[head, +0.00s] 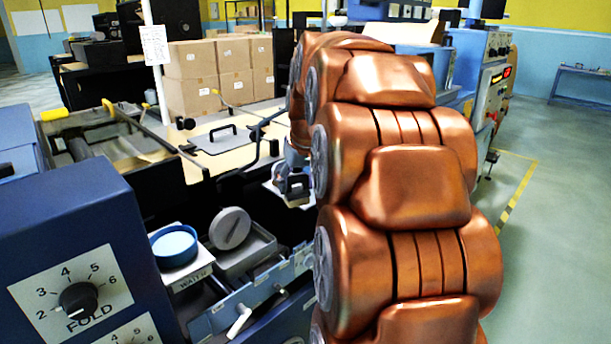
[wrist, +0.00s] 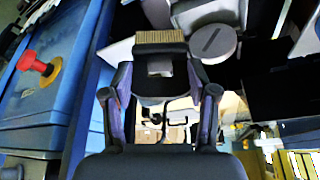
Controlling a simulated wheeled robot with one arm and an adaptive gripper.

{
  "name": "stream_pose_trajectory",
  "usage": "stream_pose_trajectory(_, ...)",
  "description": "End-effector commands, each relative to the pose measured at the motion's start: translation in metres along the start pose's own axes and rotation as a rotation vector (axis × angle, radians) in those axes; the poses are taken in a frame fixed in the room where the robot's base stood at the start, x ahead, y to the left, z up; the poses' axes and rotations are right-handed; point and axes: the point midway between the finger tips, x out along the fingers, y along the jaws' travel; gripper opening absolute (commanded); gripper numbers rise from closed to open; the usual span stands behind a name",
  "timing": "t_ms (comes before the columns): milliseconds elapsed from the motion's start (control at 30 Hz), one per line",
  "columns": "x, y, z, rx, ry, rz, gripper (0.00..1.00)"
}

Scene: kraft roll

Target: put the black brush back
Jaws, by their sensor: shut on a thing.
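My gripper (wrist: 160,82) is shut on the black brush (wrist: 160,46) in the wrist view. The brush has a dark body between the two fingers, and its tan bristles point away from the gripper. In the head view my gripper (head: 293,186) is small, beside the copper arm and above the machine's dark recess. The brush cannot be made out clearly there. I cannot tell which spot is the brush's place.
A blue water dish (head: 174,245) and a grey tray (head: 248,256) with the round lid stand left of my gripper. A blue panel with a fold dial (head: 78,299) is at front left. Stacked cartons (head: 196,75) stand behind. Open floor (head: 550,230) lies right of my arm.

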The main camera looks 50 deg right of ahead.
Motion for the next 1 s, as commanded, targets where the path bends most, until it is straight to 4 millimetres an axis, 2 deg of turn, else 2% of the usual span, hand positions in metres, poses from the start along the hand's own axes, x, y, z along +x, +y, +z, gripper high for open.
stream_pose_trajectory(200, 0.012, 0.019, -0.027, 0.002, 0.001, 0.001, 0.21)
stream_pose_trajectory(600, 0.035, 0.049, -0.067, 0.004, 0.003, 0.003, 0.21)
stream_pose_trajectory(1000, 0.042, 0.056, -0.077, 0.003, 0.002, 0.002, 0.21)
